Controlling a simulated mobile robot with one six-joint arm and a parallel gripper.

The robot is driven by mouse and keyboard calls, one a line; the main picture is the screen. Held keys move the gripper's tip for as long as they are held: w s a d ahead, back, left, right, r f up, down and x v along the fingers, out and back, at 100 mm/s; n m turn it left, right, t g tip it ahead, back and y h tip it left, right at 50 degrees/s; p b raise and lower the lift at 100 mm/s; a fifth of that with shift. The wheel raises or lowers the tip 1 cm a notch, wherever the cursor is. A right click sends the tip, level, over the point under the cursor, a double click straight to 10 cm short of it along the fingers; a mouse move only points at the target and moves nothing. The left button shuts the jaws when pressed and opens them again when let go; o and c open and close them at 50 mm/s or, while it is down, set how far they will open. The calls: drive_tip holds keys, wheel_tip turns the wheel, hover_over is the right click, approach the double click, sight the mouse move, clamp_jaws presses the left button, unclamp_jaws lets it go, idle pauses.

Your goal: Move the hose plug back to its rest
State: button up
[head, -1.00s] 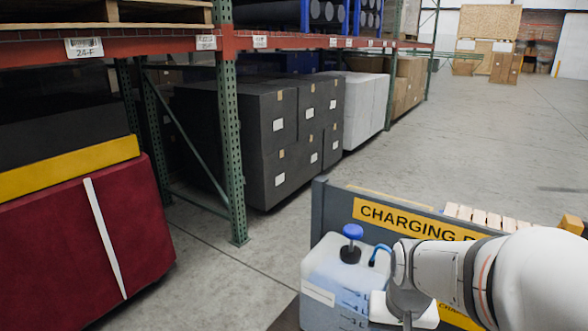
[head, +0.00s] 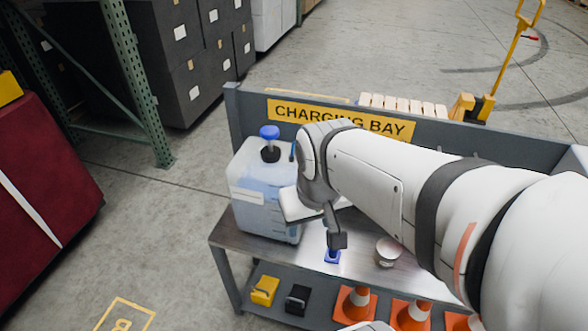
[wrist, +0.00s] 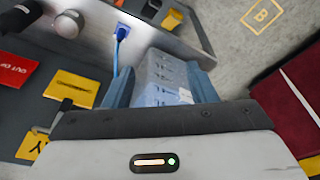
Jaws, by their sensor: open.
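The blue hose plug (wrist: 121,32) shows in the wrist view near the bench edge, with a thin blue hose running from it past the left finger. In the head view a blue piece (head: 332,256) shows at the bench's front edge below my wrist; I cannot tell plug from rest there. A translucent jug (head: 262,190) with blue liquid and a blue cap stands at the bench's left end. My gripper (wrist: 160,88) is open. The jug (wrist: 162,75) appears between its fingers in the wrist view, and I cannot tell whether they touch it. The far fingers are hidden in the head view.
A small white cup (head: 388,252) stands on the metal bench (head: 225,232). A yellow box (head: 265,290), a black box (head: 297,300) and orange cones (head: 354,305) sit on the lower shelf. The charging bay board (head: 345,115) stands behind.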

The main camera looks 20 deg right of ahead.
drive_tip(key=w+d+f+m+g+b, duration=0.1)
drive_tip(key=w+d+f+m+b, duration=0.2)
drive_tip(key=f, duration=0.5)
drive_tip(key=w+d+f+m+b, duration=0.4)
drive_tip(key=d+f+b, duration=0.1)
drive_tip(key=f, duration=0.3)
drive_tip(key=w+d+f+m+g+b, duration=0.1)
drive_tip(key=w+d+f+m+b, duration=0.2)
drive_tip(key=f, duration=0.6)
drive_tip(key=shift+w+d+f+g+b, duration=0.15)
drive_tip(key=shift+w+d+b, duration=0.15)
drive_tip(key=shift+d, duration=0.4)
drive_tip(key=shift+w+d+r+g+b, duration=0.15)
drive_tip(key=shift+w+d, duration=0.25)
drive_tip(key=shift+d, duration=0.3)
drive_tip(key=shift+f, duration=0.15)
drive_tip(key=shift+f, duration=1.25)
drive_tip(key=shift+b, duration=0.3)
drive_tip(key=shift+w+a+f+b, duration=0.1)
drive_tip(key=shift+w+f+b, duration=0.1)
drive_tip(key=shift+f, duration=0.65)
drive_tip(key=shift+w+a+f+b, duration=0.1)
drive_tip(key=shift+f+b, duration=0.05)
drive_tip(key=shift+f, duration=0.75)
drive_tip(key=shift+w+f+b, duration=0.15)
drive_tip(key=shift+f+b, duration=0.05)
drive_tip(key=shift+f, duration=0.65)
